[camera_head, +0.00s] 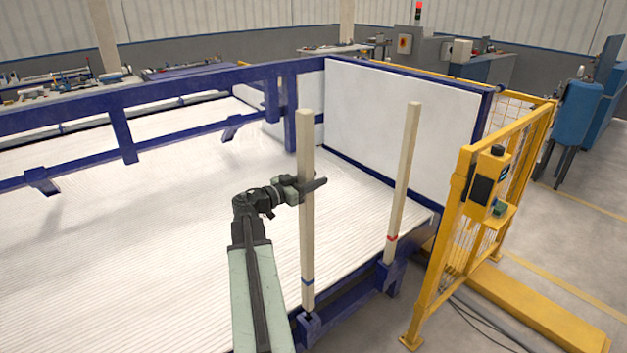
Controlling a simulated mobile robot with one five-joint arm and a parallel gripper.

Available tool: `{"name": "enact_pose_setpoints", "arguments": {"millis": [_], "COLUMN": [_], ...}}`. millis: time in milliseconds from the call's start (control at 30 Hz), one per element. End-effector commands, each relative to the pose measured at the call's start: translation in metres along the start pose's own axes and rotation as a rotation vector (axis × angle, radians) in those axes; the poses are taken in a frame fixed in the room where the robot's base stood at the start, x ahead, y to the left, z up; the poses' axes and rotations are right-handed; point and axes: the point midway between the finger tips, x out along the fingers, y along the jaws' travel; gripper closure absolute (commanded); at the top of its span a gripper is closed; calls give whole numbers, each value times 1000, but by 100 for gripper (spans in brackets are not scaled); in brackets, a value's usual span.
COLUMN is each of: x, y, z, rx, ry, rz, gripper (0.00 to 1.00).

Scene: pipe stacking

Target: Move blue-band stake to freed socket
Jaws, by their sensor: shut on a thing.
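The blue-band stake (307,240) is a tall pale beige post with a blue band near its lower end. It stands upright in the middle of the head view. My gripper (308,187) is shut on it a little above mid-height, reaching from the left. The stake's lower end is at a blue socket (308,332) on the near rail; I cannot tell whether it sits inside or just above it. A second, red-band stake (405,170) stands in another blue socket (390,278) to the right, leaning slightly right in the picture.
A white ribbed bed (130,235) lies to the left, with a blue frame rail (200,82) behind. A white panel (400,108) stands at the back. A yellow fence (455,225) with a control box is to the right, with grey floor beyond.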

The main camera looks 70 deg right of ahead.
Motion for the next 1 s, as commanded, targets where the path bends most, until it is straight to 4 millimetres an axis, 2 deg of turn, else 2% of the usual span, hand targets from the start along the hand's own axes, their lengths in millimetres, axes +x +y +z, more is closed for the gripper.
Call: {"name": "enact_pose_setpoints", "arguments": {"millis": [367,1000], "x": [0,0], "y": [0,0], "z": [0,21], "rx": [-1,-1], "ry": [2,2], "rz": [0,0], "gripper": [100,100]}}
